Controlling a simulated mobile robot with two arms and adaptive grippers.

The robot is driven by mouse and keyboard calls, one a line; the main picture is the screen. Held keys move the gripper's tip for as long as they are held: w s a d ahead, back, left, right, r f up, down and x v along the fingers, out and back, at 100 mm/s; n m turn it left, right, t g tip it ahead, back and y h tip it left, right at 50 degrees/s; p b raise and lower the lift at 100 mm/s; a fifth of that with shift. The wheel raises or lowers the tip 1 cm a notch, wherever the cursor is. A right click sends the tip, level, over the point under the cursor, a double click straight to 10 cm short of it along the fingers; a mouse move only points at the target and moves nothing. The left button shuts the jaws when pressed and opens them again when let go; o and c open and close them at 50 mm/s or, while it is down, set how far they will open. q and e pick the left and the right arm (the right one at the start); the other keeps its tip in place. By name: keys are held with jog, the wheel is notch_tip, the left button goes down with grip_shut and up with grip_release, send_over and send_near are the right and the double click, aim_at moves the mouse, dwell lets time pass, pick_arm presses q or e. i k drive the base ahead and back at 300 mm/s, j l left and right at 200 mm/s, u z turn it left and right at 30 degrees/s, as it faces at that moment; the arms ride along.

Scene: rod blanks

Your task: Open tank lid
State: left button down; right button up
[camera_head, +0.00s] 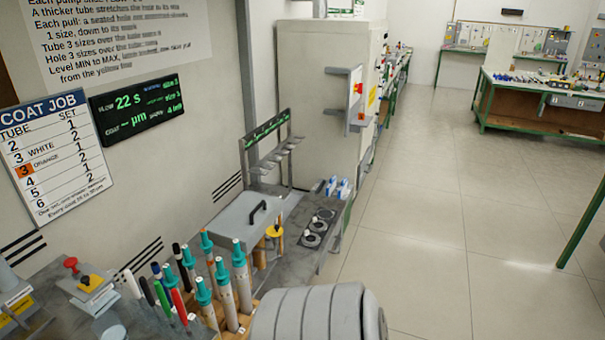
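The tank is a grey box on the bench left of centre, and its flat grey lid (235,217) lies over its top. A black bar handle (258,212) stands up from the lid. The lid looks shut, and I see no gap along its edge. A rounded grey arm link of mine fills the bottom centre and hides part of the bench front. Neither of my grippers is in view.
Several teal-capped tubes (222,280) and pens stand in front of the tank. A yellow-topped post (274,231) stands at its right, near dark round holders (312,239). A rack (270,150) rises behind. The floor (430,230) at right is clear.

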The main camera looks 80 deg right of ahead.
aim_at(247, 219)
jog(key=z, duration=1.9)
